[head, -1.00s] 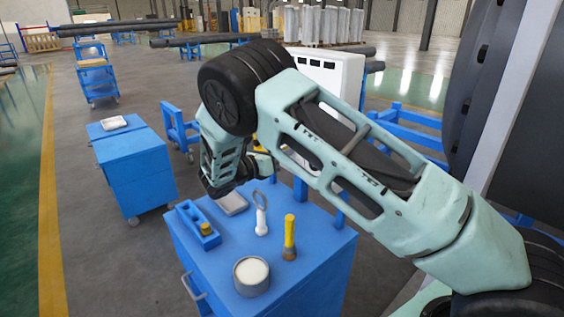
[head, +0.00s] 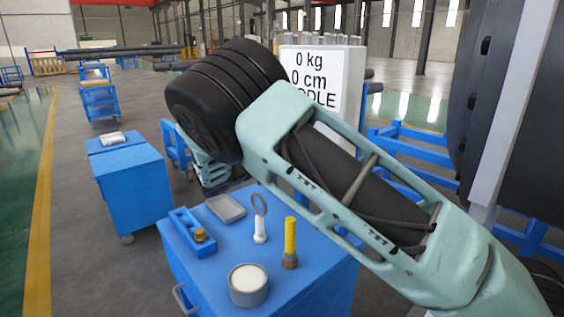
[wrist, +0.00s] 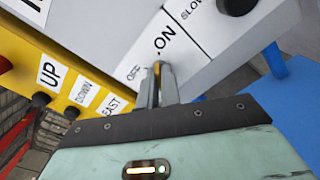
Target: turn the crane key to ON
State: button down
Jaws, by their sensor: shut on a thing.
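The crane key (wrist: 157,68) shows in the wrist view as a small brass-coloured piece between my fingertips, mostly hidden by them. My gripper (wrist: 158,80) is shut on it at a pale grey panel (wrist: 120,30). The OFF label (wrist: 133,73) is just left of the fingertips, and the ON label (wrist: 164,40) is above them. The fingers hide the key's base, so I cannot tell its exact setting. In the head view my gripper is hidden behind my arm.
A yellow control box (wrist: 60,62) with UP, DOWN and EAST labels adjoins the panel. A black knob (wrist: 237,5) is near the SLOW label. In the head view a blue cart (head: 290,290) carries a tray, magnifier, brush and tin. A white display (head: 325,80) stands behind my arm.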

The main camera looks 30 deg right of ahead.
jog(key=shift+m+b, duration=0.5)
jog(key=shift+m, duration=0.3)
jog(key=c, duration=1.6)
grip_release()
jog(key=s+a+b, duration=0.3)
jog(key=a, duration=1.4)
jog(key=shift+s, duration=0.15)
